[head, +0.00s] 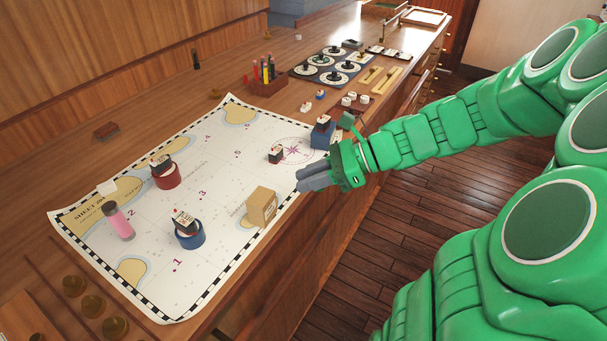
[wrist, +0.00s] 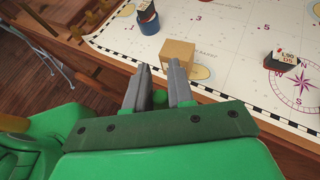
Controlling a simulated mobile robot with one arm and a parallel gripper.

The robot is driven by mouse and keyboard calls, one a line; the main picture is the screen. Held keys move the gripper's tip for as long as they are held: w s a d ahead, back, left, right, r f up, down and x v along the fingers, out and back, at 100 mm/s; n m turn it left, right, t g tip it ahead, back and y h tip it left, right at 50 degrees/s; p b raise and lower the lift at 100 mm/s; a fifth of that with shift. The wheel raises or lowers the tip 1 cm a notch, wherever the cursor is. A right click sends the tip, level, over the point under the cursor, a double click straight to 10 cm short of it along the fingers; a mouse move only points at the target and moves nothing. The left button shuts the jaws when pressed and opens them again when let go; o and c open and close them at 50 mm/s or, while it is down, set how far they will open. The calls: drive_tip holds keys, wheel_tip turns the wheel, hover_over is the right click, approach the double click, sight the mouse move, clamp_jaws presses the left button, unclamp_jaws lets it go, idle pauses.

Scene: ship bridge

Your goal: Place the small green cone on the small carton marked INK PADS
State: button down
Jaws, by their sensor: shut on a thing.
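My gripper (head: 315,178) is above the chart's right edge, up and to the right of a small tan carton, in the head view. No green cone shows anywhere else. The small tan carton (head: 262,207) stands on the chart with its top bare; its marking is too small to read. In the wrist view the carton (wrist: 178,52) is just beyond the fingertips, apart from them.
Chart space around the carton is clear.

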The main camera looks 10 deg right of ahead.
drive_tip(key=s+a+r+n+g, duration=0.3)
drive_tip(key=s+a+r, duration=0.5)
drive_tip(key=s, duration=0.1)
hover_over(253, 198)
drive_tip(key=s, duration=0.2)
drive_tip(key=f, duration=0.8)
drive_tip(key=shift+w+d+f, duration=0.1)
drive_tip(key=shift+w+d, duration=0.1)
drive_tip(key=shift+w+a+f, duration=0.15)
drive_tip(key=shift+w+f, duration=0.5)
drive_tip(key=shift+f, duration=0.15)
drive_tip(key=shift+w+f, duration=0.1)
drive_tip(key=shift+f, duration=1.55)
drive_tip(key=shift+f, duration=0.1)
drive_tip(key=c, duration=1)
unclamp_jaws()
